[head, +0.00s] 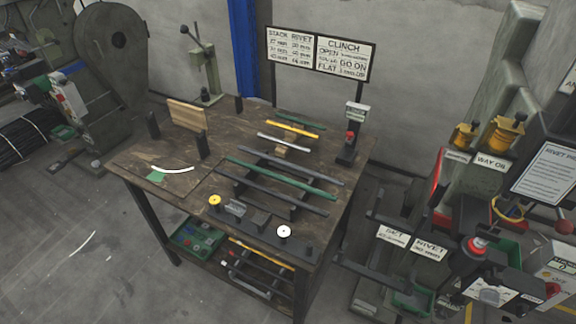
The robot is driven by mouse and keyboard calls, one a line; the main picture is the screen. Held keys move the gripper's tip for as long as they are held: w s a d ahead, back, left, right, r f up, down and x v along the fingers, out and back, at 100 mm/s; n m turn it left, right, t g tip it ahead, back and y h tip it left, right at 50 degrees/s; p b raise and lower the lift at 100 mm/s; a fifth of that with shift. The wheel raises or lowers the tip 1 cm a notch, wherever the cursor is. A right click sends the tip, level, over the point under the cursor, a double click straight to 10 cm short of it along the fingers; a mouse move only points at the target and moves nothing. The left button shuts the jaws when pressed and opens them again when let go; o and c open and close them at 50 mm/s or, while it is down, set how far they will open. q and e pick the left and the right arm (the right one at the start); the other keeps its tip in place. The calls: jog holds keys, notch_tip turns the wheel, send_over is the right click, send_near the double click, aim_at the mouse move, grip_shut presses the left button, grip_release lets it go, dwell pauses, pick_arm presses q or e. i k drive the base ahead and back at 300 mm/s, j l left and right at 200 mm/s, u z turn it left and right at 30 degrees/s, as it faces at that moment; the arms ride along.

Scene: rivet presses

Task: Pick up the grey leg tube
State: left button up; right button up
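Several tubes lie across the wooden-topped table. A dark grey tube (272,160) lies on the dark rack in the middle. A green tube (270,174) lies parallel in front of it, and another dark grey tube (262,186) lies in front of the green one. A pale silver-white tube (284,142) lies farther back, behind the rack. I cannot tell which of the grey ones is the leg tube. Neither of my grippers is in view.
A yellow tube (293,129) and a second green tube (301,122) lie at the back. A post with a red button (349,138) stands at the table's right rear. A wooden block (187,115) stands back left. Machines (480,250) crowd the right; open floor (70,220) lies left.

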aim_at(301, 169)
jog(key=k+j+z, duration=0.1)
jog(key=j+z, duration=0.2)
jog(key=z, duration=0.15)
jog(key=k+j+z, duration=0.15)
jog(key=z, duration=0.35)
jog(key=k+j+z, duration=0.2)
jog(key=z, duration=0.25)
jog(key=i+j+u, duration=0.2)
jog(key=i, duration=0.15)
jog(key=i+u, duration=0.2)
jog(key=i, duration=0.15)
